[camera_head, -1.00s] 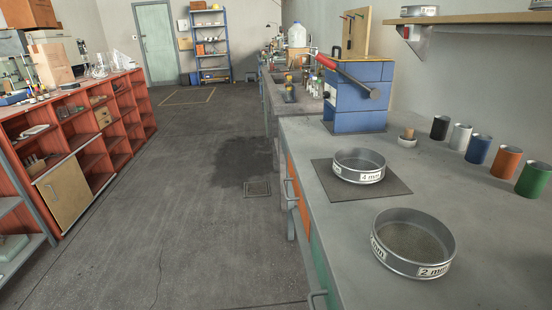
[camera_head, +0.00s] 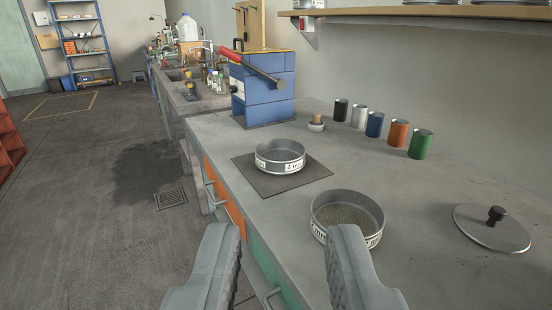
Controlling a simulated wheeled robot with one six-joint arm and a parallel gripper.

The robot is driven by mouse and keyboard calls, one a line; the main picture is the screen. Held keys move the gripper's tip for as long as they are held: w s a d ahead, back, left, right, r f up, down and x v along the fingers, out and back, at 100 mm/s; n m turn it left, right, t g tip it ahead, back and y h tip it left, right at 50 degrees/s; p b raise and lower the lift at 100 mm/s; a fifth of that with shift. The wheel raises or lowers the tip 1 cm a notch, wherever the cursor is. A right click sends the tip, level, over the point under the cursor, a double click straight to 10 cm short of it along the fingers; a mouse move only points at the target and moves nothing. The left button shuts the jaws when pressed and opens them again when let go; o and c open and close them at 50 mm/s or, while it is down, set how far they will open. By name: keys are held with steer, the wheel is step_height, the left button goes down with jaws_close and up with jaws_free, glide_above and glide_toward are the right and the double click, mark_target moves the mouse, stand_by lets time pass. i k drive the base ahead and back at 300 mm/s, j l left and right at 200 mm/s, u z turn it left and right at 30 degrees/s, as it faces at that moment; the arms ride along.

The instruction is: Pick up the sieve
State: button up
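Two round metal sieves stand on the grey bench. One sieve, labelled 4 mm (camera_head: 281,163), sits on a dark square mat (camera_head: 257,179). The other sieve (camera_head: 347,231), which read 2 mm in the earlier frame, sits nearer on the bare bench, with its mesh showing inside. I cannot tell which of them the task means. My gripper (camera_head: 288,245) shows at the bottom, its two grey fingers wide apart with nothing between them. It is in front of the nearer sieve, and the right finger overlaps that sieve's lower edge in the picture.
A blue press (camera_head: 262,88) with a red-handled lever stands behind the mat. Several coloured cylinders, including a green one (camera_head: 420,144), line the wall side. A lid with a black knob (camera_head: 491,228) lies at right. A shelf (camera_head: 430,13) juts from the wall above. The bench has bare room between.

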mark_target(278, 156)
steer(key=i+j+z, duration=0.5)
steer(key=i+j, duration=0.6)
